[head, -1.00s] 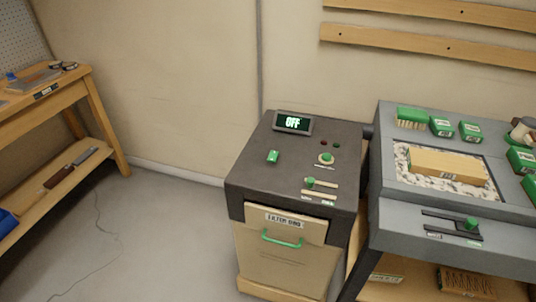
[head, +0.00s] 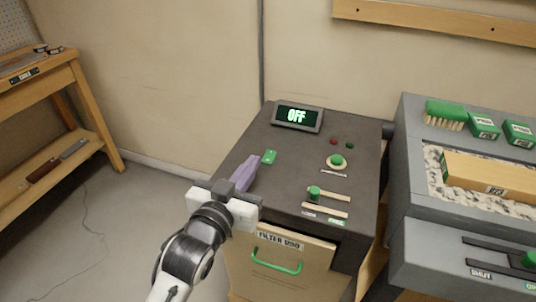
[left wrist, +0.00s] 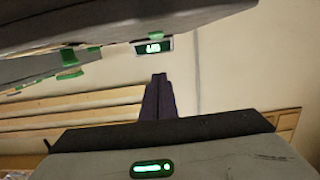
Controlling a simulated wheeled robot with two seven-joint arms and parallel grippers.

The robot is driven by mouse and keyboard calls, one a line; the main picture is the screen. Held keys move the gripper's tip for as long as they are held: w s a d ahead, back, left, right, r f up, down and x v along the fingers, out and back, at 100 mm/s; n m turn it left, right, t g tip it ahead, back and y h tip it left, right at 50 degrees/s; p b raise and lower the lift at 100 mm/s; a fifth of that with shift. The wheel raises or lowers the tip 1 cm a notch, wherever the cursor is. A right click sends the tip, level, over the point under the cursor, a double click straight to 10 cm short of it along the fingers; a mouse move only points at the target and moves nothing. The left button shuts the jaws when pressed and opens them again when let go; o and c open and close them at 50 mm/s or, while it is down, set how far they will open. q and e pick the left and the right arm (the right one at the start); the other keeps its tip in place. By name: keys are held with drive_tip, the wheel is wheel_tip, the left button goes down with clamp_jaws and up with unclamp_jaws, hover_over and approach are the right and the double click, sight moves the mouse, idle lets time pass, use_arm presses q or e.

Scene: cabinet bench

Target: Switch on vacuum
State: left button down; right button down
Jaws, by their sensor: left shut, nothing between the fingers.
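The vacuum (head: 300,170) is a dark grey cabinet with a sloping top. A small green switch (head: 270,157) sits on the left of the top. My left gripper (head: 254,160) has purple fingers, shut and empty. In the head view its tips appear just left of the green switch; I cannot tell whether they touch it. The shut fingers also show in the left wrist view (left wrist: 158,80). My right gripper is not in view.
The top also has a round green knob (head: 337,160), a green-knobbed slider (head: 314,192) and red and green lamps. Below is a filter bag drawer with a green handle (head: 276,262). A grey bench (head: 425,230) stands right, a wooden bench (head: 75,95) left.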

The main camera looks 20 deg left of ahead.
use_arm(q)
hover_over(267, 161)
drive_tip(key=s, duration=0.1)
drive_tip(key=shift+f, duration=0.5)
drive_tip(key=f, duration=0.1)
drive_tip(key=f+b, duration=0.1)
drive_tip(key=f, duration=0.1)
drive_tip(key=shift+w+f, duration=0.15)
drive_tip(key=shift+w, duration=0.25)
drive_tip(key=shift+w+f, duration=0.1)
drive_tip(key=shift+f, duration=0.25)
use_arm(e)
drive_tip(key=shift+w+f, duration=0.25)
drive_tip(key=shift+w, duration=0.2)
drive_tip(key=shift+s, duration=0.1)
